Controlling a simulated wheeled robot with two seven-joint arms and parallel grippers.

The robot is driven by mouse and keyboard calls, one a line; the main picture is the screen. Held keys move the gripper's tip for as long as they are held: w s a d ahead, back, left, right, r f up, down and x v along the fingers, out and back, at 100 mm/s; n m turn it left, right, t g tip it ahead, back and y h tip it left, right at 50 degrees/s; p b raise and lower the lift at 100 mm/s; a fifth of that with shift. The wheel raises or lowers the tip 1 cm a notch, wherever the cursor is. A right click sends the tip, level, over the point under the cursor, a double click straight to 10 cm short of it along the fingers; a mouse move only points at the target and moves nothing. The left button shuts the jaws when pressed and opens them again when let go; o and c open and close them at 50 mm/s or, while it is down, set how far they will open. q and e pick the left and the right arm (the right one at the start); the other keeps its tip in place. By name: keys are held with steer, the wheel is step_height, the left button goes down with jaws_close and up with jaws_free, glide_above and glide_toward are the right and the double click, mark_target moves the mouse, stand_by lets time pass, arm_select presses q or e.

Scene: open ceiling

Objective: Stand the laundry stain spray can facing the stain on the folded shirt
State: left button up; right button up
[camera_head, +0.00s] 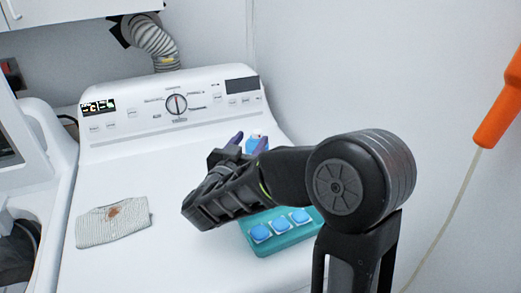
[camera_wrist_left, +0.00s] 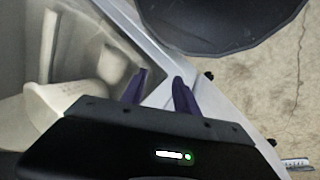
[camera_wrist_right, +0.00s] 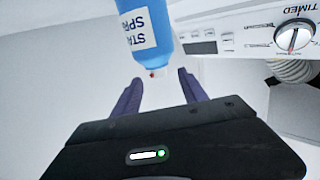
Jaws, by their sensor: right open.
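The stain spray can (camera_head: 257,139) is blue with a white label and stands on the white machine top near the control panel. My right arm hides its lower part in the head view. In the right wrist view the can (camera_wrist_right: 150,28) lies just beyond my fingertips, its label partly readable and a small red spot at its end. My right gripper (camera_wrist_right: 160,78) is open and empty. The folded striped shirt (camera_head: 95,230) lies at the left of the machine top, with a brown stain (camera_head: 114,211) on it. My left gripper (camera_wrist_left: 160,76) is open and empty, away from these things.
A teal tray (camera_head: 284,242) with several blue-topped pieces sits under and right of my right arm. The control panel (camera_head: 140,112) rises behind. The machine top is clear between shirt and tray. An orange object (camera_head: 497,110) hangs at the right.

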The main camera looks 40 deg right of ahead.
mark_target(255, 135)
steer(key=shift+p+x, duration=0.4)
steer(key=shift+x, duration=0.65)
steer(key=shift+w+d, duration=0.15)
steer(key=shift+d, duration=0.1)
steer(key=shift+w+d, duration=0.15)
steer(key=shift+d, duration=0.2)
steer(key=p+x, duration=0.1)
steer(key=x, duration=0.3)
steer(key=shift+w+d, duration=0.15)
steer(key=shift+d, duration=0.1)
steer(key=shift+c, duration=0.3)
jaws_close()
